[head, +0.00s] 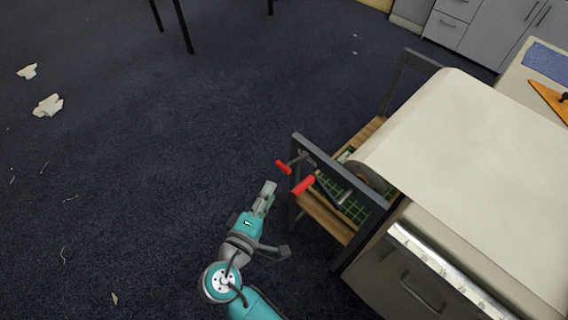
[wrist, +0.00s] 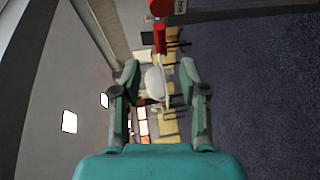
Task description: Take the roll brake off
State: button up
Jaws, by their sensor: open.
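Two red-gripped levers stick out from the roll frame at the table's end. The farther red grip (head: 283,167) is smaller in the head view, and the nearer red grip (head: 303,185) is larger; I cannot tell which is the roll brake. My gripper (head: 267,190) is just left of the nearer grip in the picture, open and apart from both. In the wrist view my gripper (wrist: 160,75) has its fingers spread with nothing held between them. Red parts (wrist: 160,38) show above the fingertips there.
A dark metal frame post (head: 298,150) and rail (head: 340,172) stand close to the levers. Pale cloth (head: 470,150) covers the long table. Drawers (head: 410,285) are below it. Dark carpet (head: 130,190) at left is mostly free, with paper scraps (head: 47,105).

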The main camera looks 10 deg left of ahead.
aim_at(284, 165)
jog(key=x, duration=1)
jog(key=shift+w+d, duration=0.15)
jog(key=shift+w, duration=0.1)
grip_shut()
